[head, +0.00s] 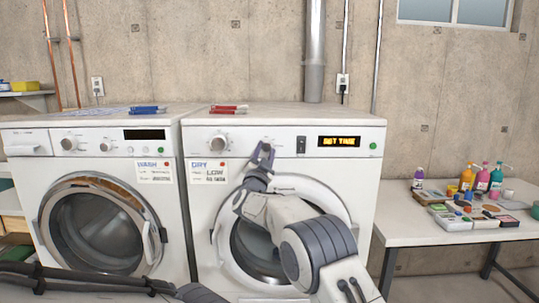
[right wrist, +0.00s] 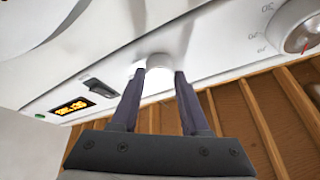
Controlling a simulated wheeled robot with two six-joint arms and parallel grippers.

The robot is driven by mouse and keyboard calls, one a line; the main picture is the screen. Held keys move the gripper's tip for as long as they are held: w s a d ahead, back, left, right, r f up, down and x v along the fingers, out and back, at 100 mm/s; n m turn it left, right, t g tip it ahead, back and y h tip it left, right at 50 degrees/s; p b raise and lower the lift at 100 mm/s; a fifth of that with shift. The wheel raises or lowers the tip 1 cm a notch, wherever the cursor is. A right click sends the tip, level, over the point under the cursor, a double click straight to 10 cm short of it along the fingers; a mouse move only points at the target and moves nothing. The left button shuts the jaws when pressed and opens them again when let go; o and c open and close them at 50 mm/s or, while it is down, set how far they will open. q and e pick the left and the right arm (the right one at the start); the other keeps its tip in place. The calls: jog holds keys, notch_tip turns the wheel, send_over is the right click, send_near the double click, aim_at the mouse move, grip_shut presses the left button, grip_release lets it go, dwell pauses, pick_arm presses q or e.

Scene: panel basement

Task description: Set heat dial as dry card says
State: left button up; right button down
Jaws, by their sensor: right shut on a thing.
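The white dryer (head: 285,172) stands right of the washer. Its dry card (head: 209,172) shows "DRY", "LOW" and a third line too small to read surely. A large round dial (head: 219,143) sits at the panel's left; it shows in the right wrist view (right wrist: 300,27) with a red mark. My right gripper (head: 263,155) is shut on a smaller white knob (right wrist: 157,62) between that dial and the rocker switch (head: 301,145). The fingers hide the knob in the head view; its pointer and setting cannot be read. My left gripper is out of view.
The dryer's display (head: 340,141) glows orange, beside a green button (head: 373,146). The washer (head: 100,160) has its own wash card (head: 154,171). Red and blue pens lie on the tops. A side table (head: 410,222) at right holds bottles and boxes.

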jog(key=shift+d+r, duration=0.15)
jog(key=shift+r, duration=0.1)
jog(key=shift+c, duration=2)
grip_release()
jog(key=shift+f, duration=0.1)
jog(key=shift+f, duration=0.1)
jog(key=shift+s+f, duration=0.2)
jog(key=shift+s, duration=0.1)
jog(key=b+v, duration=0.4)
jog(key=v, duration=0.5)
jog(key=shift+s+a, duration=0.25)
jog(key=shift+s, duration=0.05)
jog(key=shift+f, duration=0.1)
